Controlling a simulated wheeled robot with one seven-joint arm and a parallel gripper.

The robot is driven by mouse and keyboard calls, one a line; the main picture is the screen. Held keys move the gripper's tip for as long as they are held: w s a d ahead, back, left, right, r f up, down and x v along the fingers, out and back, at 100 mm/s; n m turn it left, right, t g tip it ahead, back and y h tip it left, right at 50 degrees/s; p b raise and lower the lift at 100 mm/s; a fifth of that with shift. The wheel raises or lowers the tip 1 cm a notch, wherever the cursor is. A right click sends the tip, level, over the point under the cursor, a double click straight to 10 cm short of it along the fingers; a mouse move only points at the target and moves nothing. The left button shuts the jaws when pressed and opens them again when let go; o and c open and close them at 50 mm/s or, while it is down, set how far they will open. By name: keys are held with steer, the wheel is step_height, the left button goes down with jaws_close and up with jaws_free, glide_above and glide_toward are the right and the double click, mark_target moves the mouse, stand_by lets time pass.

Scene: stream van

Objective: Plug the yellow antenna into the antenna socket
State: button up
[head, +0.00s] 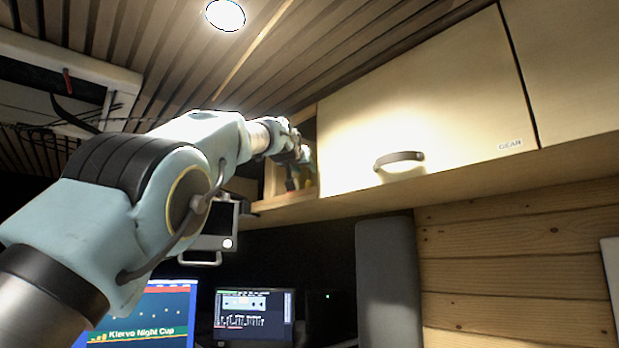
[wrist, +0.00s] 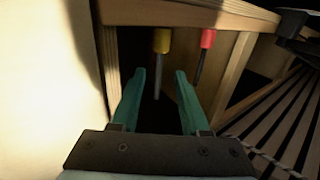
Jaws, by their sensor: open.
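The yellow antenna (wrist: 162,41) shows in the wrist view, with a yellow base and a thin dark rod, inside an open wooden compartment. My gripper (wrist: 160,72) has two teal fingers spread apart, and nothing is gripped. The yellow antenna's rod appears between the fingers, with no visible contact; its exact depth is hard to tell. In the head view my gripper (head: 303,160) is small and partly hidden by my wrist, at the compartment left of the cabinet door. I cannot make out the antenna socket in either view.
A red antenna (wrist: 207,39) hangs beside the yellow one in the wrist view. Monitors (head: 253,315) and a grey panel (head: 388,280) stand below.

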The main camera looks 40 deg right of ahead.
mark_target(309, 171)
steer(key=p+x, duration=0.2)
steer(key=x, duration=0.1)
steer(key=shift+d+r+p, duration=0.15)
steer(key=shift+r+p, duration=0.2)
steer(key=shift+p, duration=0.05)
steer(key=shift+w+d+f, duration=0.2)
steer(key=shift+w+d, duration=0.1)
steer(key=shift+d, duration=0.1)
jaws_close()
